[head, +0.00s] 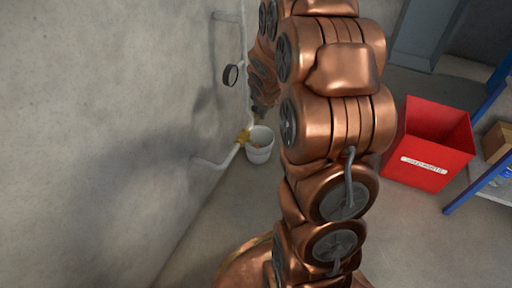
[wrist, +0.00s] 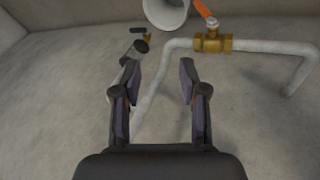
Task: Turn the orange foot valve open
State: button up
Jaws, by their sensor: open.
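The foot valve's brass body (wrist: 213,43) sits on a white pipe at the upper right of the wrist view. Its orange lever (wrist: 202,9) runs up from the body and is cut off by the top edge. In the head view the brass valve (head: 243,136) is low on the wall pipe, beside a white bucket. My gripper (wrist: 161,82) is open, with nothing between its fingers. The valve lies beyond and to the right of the fingertips, apart from them. In the head view my arm largely hides the gripper.
The white bucket (head: 260,151) stands by the wall; part of it shows in the wrist view (wrist: 166,14). A small black-handled fitting (wrist: 148,36) is nearby. A round gauge (head: 231,75) is on the wall. A red bin (head: 428,150) and blue-framed shelving (head: 478,190) stand right.

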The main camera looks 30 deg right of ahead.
jog(key=w+d+f+n+t+y, duration=0.1)
jog(key=w+d+f+n+t, duration=0.2)
jog(key=w+d+f, duration=0.35)
jog(key=n+t+y+b, duration=0.45)
jog(key=t+y, duration=0.35)
jog(key=y, duration=0.4)
send_near(257, 146)
jog(key=x, duration=0.3)
jog(key=shift+n, duration=0.45)
jog(key=b+x, duration=0.2)
jog(key=x, duration=0.3)
jog(key=shift+w+f, duration=0.15)
jog(key=shift+w, duration=0.15)
jog(key=shift+x, duration=0.9)
grip_shut()
